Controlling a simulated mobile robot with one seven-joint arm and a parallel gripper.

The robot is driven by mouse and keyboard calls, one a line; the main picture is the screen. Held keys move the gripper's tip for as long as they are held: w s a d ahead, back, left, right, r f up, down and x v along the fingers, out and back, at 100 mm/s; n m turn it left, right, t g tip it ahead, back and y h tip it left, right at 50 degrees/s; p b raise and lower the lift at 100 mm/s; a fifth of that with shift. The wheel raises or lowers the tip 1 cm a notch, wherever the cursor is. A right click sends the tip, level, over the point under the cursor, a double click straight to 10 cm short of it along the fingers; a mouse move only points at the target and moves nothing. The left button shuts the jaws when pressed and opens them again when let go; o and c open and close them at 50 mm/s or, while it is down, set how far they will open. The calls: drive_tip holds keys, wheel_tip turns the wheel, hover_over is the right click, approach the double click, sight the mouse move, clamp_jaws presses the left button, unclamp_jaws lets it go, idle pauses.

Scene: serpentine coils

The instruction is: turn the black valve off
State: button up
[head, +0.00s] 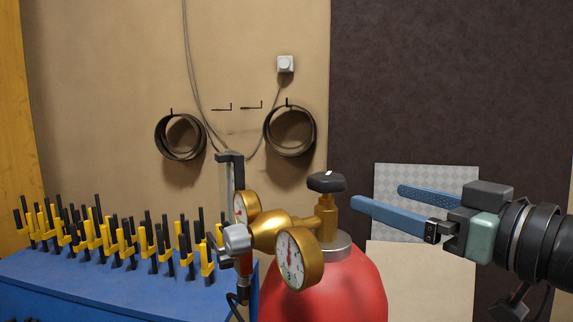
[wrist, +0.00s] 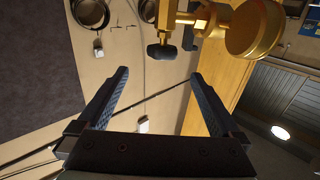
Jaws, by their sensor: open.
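The black valve (head: 326,182) is a dark knob with a small white mark, on a brass stem atop the red cylinder (head: 335,285). My gripper (head: 378,196) is to the right of the valve in the head view, its two blue fingers apart and pointing left toward it. In the wrist view, the valve (wrist: 161,51) is beyond the tips of my open gripper (wrist: 158,75), roughly between them sideways. Nothing is between the fingers, and they appear clear of the valve. The white mark is too small to read.
A brass regulator with a gauge (head: 296,260) sits left of and below the valve. A blue bench (head: 60,280) with several yellow-and-black tools stands at left. Coiled hoses (head: 290,131) hang on the wall.

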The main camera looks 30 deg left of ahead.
sight(326, 175)
drive_tip(key=p+x, duration=0.2)
drive_tip(key=x, duration=0.2)
drive_tip(key=p+x, duration=0.2)
drive_tip(key=x, duration=0.2)
drive_tip(key=p+x, duration=0.2)
drive_tip(key=x, duration=0.1)
drive_tip(key=shift+a+r, duration=0.35)
drive_tip(key=shift+a, duration=0.15)
drive_tip(key=shift+w+a+f, duration=0.15)
drive_tip(key=shift+w+a, duration=0.05)
drive_tip(key=shift+a, duration=0.25)
drive_tip(key=c, duration=1.3)
drive_tip(key=shift+c, duration=0.2)
